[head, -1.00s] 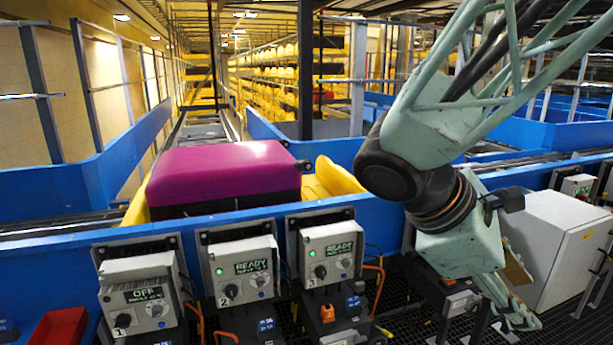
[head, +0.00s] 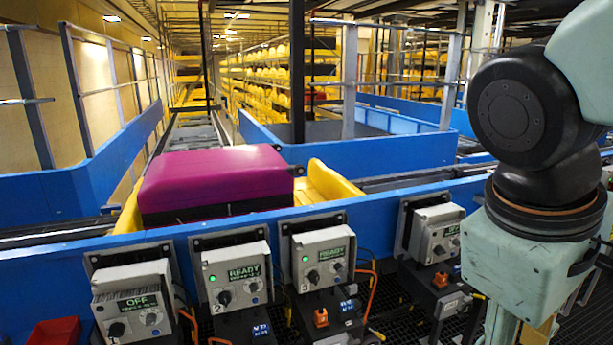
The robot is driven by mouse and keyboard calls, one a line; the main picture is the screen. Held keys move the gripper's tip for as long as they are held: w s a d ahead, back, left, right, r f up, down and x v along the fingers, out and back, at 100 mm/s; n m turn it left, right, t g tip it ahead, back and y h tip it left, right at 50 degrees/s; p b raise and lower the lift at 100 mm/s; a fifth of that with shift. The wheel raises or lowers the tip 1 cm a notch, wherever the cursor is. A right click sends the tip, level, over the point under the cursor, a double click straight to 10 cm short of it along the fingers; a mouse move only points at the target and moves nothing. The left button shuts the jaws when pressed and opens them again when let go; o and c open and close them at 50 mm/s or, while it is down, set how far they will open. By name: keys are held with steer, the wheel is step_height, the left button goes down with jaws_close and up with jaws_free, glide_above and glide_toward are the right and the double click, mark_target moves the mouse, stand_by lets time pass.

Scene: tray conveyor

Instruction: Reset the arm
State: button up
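My arm (head: 520,110) fills the right side of the head view, with its dark joint high up and its pale green wrist (head: 525,265) below. The wrist hangs in front of the blue conveyor wall, to the right of the control boxes. My gripper's fingers are not visible; the wrist reaches the lower right part of the picture and the fingers lie beyond it or out of frame. A magenta suitcase (head: 215,178) lies on a yellow tray (head: 330,183) on the conveyor, well to the left of my arm and apart from it.
Several control boxes stand along the blue wall (head: 350,212). Box 1 (head: 130,305) reads OFF; box 2 (head: 235,275) and box 3 (head: 322,262) read READY with green lights. Another box (head: 437,235) stands close left of my wrist. A red bin (head: 55,333) sits at lower left.

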steer(key=s+a+r+m+t+y+p, duration=0.1)
steer(key=s+a+r+m+t+y, duration=0.1)
steer(key=a, duration=0.4)
steer(key=shift+s+a+r+m+t+y, duration=0.4)
steer(key=shift+r+m+y, duration=0.2)
steer(key=shift+r+m, duration=0.75)
steer(key=shift+o, duration=0.2)
steer(key=shift+w+f, duration=0.1)
stand_by(0.8)
